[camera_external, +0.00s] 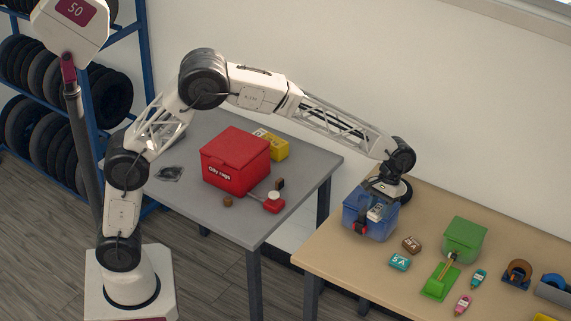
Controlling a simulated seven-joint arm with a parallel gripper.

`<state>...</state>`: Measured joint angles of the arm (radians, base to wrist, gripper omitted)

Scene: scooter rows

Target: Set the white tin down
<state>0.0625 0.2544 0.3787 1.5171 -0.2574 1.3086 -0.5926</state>
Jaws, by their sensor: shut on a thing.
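My gripper (379,197) reaches down over the open blue bin (356,222) at the left end of the wooden table. It is shut on the white tin (376,212), a small pale thing with dark marks. The tin shows at the bin's mouth, over or inside its right part. The gripper hides some of the tin, and I cannot tell whether the tin touches the bin.
A grey table (263,222) with a red box (235,160) stands to the left.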

